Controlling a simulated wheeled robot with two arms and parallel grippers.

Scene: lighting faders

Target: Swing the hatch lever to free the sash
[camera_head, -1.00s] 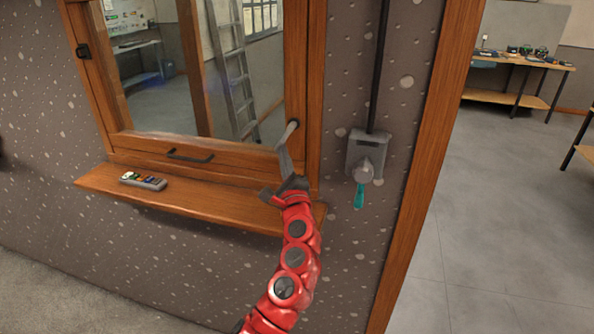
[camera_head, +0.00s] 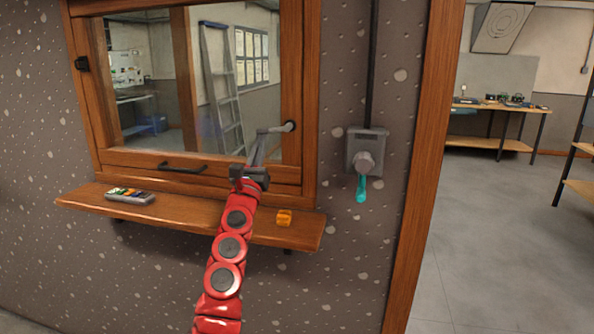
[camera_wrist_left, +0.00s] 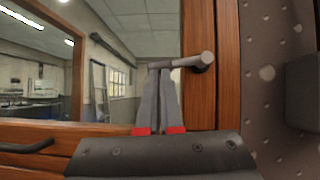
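The hatch lever (camera_head: 272,130) is a grey bar on the right side of the wooden window frame. It points left from its round pivot, about level. My left gripper (camera_head: 256,150) is below it, its fingers pointing up with the tips at the lever's free end. In the left wrist view, the fingers (camera_wrist_left: 158,98) are together and their tips meet the underside of the lever (camera_wrist_left: 182,62). No part of the lever shows clearly between them. The sash (camera_head: 150,158) has a black pull handle (camera_head: 183,167) and looks closed. My right gripper is out of view.
A grey wall box (camera_head: 366,150) with a teal-handled knob is to the right. Open floor lies beyond the wall's edge.

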